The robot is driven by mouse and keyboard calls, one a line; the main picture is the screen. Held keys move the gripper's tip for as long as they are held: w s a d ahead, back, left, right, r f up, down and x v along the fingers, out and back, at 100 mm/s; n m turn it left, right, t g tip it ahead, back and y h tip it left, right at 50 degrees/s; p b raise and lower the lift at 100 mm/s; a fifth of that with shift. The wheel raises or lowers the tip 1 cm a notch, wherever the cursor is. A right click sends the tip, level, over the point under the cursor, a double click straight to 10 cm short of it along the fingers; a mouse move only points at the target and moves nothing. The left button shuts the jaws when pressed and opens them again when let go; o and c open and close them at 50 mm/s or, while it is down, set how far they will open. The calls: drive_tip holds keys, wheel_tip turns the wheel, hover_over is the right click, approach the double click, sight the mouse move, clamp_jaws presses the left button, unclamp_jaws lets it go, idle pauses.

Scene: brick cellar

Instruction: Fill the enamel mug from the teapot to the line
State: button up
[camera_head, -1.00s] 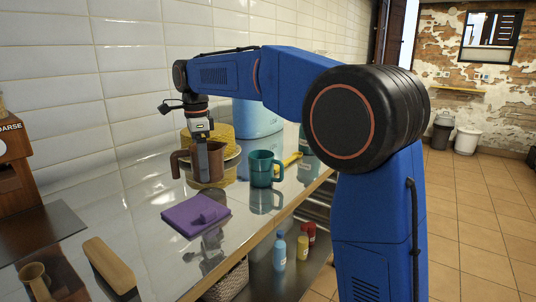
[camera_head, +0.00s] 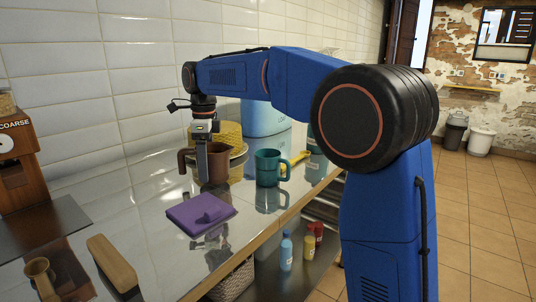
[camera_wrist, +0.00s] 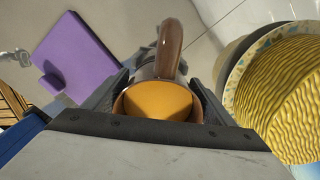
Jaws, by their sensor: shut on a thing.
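My gripper (camera_head: 203,158) is shut on a brown vessel (camera_head: 218,168) with a loop handle on its left; no spout or lid shows, so I cannot tell whether it is the teapot. In the wrist view the brown vessel (camera_wrist: 170,45) sits between the dark fingers, with a flat orange-amber surface inside it. It looks upright; I cannot tell whether its base touches the counter. A teal mug (camera_head: 268,168) stands upright on the counter to its right, its handle to the right. Its inside and any fill line are not visible.
A purple flat pad (camera_head: 201,213) lies in front on the shiny counter (camera_head: 150,240). A yellow item (camera_head: 295,160) lies beyond the mug. A wooden grinder (camera_head: 18,160) stands left.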

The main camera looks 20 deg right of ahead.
sight(222, 144)
drive_tip(key=shift+s+d+r+t+y, duration=0.2)
drive_tip(key=shift+d+r+y, duration=0.3)
drive_tip(key=shift+r+y, duration=0.3)
drive_tip(key=shift+s+d+r+t+y, duration=0.1)
drive_tip(key=shift+d+r+t+y, duration=0.1)
drive_tip(key=shift+d+r+y, duration=0.45)
drive_tip(key=shift+s+d+r+t+y+p, duration=0.2)
drive_tip(key=shift+d+r+y, duration=0.55)
drive_tip(key=shift+y, duration=0.25)
drive_tip(key=shift+s+d+r+t+y+p, duration=0.1)
drive_tip(key=shift+d+r+t+y+p, duration=0.1)
drive_tip(key=shift+d+r+y, duration=0.55)
idle(0.5)
drive_tip(key=shift+s+d+r+t+y+p, duration=0.15)
drive_tip(key=shift+r+y+p, duration=0.25)
drive_tip(key=shift+r+y, duration=0.35)
drive_tip(key=shift+w+d+r+t+y+p, duration=0.15)
drive_tip(key=shift+r+y+p, duration=0.3)
drive_tip(key=shift+y, duration=0.4)
idle(2.2)
drive_tip(key=shift+s, duration=0.1)
drive_tip(key=shift+w+a+f+g+h, duration=0.15)
drive_tip(key=shift+a+f+h, duration=0.15)
drive_tip(key=shift+f+h, duration=0.25)
drive_tip(key=shift+a+f+g+h, duration=0.1)
drive_tip(key=shift+a+f+h, duration=0.25)
drive_tip(key=shift+f+h, duration=0.25)
drive_tip(key=shift+w+a+f+g+h, duration=0.15)
drive_tip(key=shift+a+f+h, duration=0.2)
drive_tip(key=shift+h, duration=0.3)
